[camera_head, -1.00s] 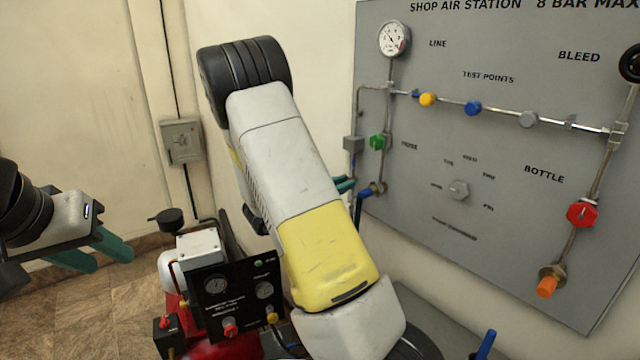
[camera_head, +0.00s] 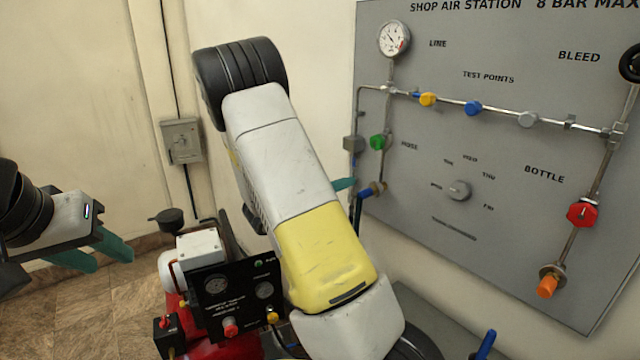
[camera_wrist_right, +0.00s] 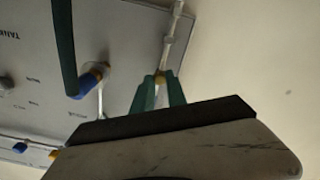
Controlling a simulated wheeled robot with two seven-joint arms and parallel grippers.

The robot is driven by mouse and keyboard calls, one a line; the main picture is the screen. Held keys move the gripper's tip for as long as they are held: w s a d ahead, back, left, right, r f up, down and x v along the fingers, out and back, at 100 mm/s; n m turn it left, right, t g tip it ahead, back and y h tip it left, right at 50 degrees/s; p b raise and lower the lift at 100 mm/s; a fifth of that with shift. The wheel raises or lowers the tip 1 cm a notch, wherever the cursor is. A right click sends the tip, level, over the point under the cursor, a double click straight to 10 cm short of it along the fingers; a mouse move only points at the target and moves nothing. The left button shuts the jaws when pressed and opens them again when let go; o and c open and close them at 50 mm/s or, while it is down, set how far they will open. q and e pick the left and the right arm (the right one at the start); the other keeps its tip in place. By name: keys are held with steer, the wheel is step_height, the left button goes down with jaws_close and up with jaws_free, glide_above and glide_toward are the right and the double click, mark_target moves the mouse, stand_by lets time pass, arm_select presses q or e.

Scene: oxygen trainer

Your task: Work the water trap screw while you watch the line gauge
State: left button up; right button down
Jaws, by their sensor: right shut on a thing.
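The line gauge (camera_head: 394,39) is at the panel's upper left in the head view, its needle pointing to the upper left. My right gripper (camera_head: 345,184) is beside the panel's left edge, mostly hidden behind my arm. In the right wrist view its teal fingers (camera_wrist_right: 160,90) are shut on a small brass-yellow piece, the water trap screw (camera_wrist_right: 159,79), at the end of a metal pipe. The grey block (camera_head: 353,143) shows above the fingers in the head view. My left gripper (camera_head: 112,252) is open and empty at the far left.
The panel carries green (camera_head: 379,142), yellow (camera_head: 428,99) and red (camera_head: 582,213) knobs. A blue-handled valve (camera_head: 372,189) with a dark hose is close to my right gripper. A red compressor with a black panel (camera_head: 238,295) stands below. The floor at left is clear.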

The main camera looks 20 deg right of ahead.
stand_by(0.3)
steer(key=c, duration=1.3)
jaws_free()
steer(key=shift+c, duration=0.2)
steer(key=shift+a, duration=0.1)
steer(key=v, duration=0.7)
steer(key=shift+s+a, duration=0.2)
steer(key=shift+a, duration=0.1)
